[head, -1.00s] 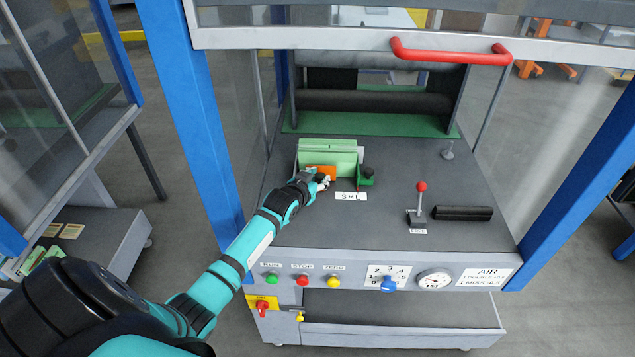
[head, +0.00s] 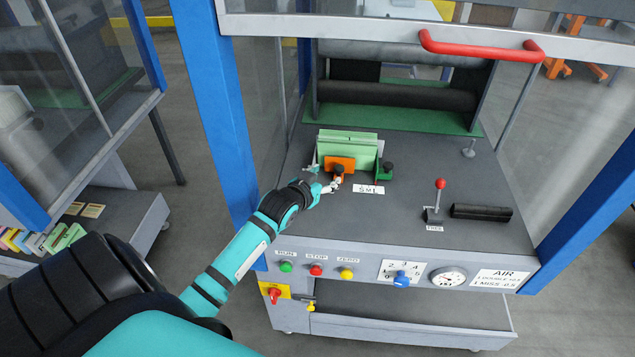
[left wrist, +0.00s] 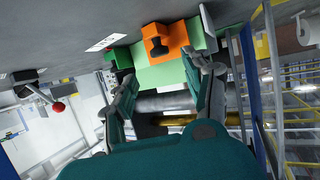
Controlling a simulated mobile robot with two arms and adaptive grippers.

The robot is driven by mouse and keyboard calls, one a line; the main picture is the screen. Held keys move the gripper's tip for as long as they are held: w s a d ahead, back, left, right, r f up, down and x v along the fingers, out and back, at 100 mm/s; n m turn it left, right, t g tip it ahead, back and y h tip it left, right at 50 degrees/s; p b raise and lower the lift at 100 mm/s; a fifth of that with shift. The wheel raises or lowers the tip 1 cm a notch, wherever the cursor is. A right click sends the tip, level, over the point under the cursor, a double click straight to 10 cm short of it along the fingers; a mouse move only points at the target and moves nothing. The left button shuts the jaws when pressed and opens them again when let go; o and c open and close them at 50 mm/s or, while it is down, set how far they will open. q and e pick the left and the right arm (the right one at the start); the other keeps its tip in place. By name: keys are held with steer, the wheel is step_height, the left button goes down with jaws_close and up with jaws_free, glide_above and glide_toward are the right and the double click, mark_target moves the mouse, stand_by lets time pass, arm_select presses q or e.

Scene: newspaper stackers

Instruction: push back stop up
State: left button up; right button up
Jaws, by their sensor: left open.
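An orange block (head: 338,163) with a black knob stands against the front of an upright light green block (head: 348,143) on the grey machine deck. I take the orange block to be the back stop. In the left wrist view the picture is turned over, and the orange block (left wrist: 177,39) and its black knob (left wrist: 156,47) show beyond the fingers. My left gripper (head: 334,186) is just in front of the orange block, low over the deck. In the left wrist view my left gripper (left wrist: 160,72) is open, with nothing held between its fingers. My right gripper is not in view.
A dark green bracket (head: 384,172) with a black knob stands right of the block, behind a white SML label (head: 369,190). A red-knobbed lever (head: 439,200) and black bar (head: 481,212) are further right. A red handle (head: 480,48) hangs above. Buttons line the front panel.

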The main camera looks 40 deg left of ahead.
arm_select(q)
steer(key=shift+v, duration=2)
